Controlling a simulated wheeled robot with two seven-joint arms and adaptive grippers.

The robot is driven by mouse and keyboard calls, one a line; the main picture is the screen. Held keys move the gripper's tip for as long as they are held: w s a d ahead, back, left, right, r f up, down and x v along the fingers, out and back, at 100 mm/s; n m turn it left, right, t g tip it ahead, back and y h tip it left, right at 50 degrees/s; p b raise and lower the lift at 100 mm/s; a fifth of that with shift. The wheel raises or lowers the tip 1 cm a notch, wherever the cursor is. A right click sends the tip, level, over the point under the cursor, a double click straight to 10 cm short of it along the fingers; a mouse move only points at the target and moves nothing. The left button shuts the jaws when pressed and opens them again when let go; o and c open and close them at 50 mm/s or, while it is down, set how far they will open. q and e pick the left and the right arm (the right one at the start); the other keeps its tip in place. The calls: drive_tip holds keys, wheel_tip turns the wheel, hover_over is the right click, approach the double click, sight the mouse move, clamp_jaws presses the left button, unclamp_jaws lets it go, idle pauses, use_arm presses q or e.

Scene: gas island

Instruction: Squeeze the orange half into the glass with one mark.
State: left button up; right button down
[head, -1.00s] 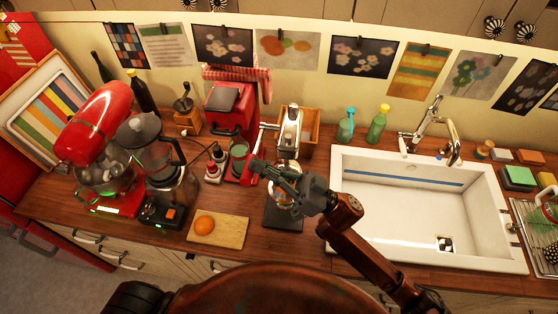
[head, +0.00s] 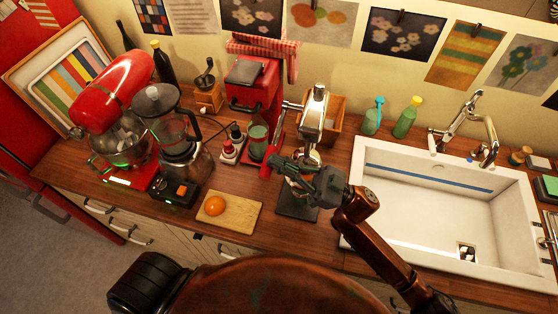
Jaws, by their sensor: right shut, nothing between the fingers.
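The orange half (head: 215,205) lies on a small wooden board (head: 241,215) near the counter's front edge. A chrome lever juicer (head: 313,115) on a dark base (head: 292,207) stands right of the board, its lever on its left side. My right gripper (head: 280,164) is shut and empty. It overlaps the juicer's lower front in the picture and hides part of it; I cannot tell whether they touch. A greenish cup (head: 258,138) stands left of the juicer; I see no mark on it. My left gripper is out of view.
A blender (head: 180,150) and a red stand mixer (head: 115,90) stand left of the board. A red machine (head: 250,85) and a wooden box (head: 334,110) are behind. The white sink (head: 440,215) is at the right. A narrow strip around the board is clear.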

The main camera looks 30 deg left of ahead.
drive_tip(key=w+d+f+p, duration=0.1)
drive_tip(key=w+d, duration=0.1)
drive_tip(key=d, duration=0.7)
drive_tip(key=shift+w, duration=0.15)
idle(0.4)
drive_tip(key=shift+d, duration=0.1)
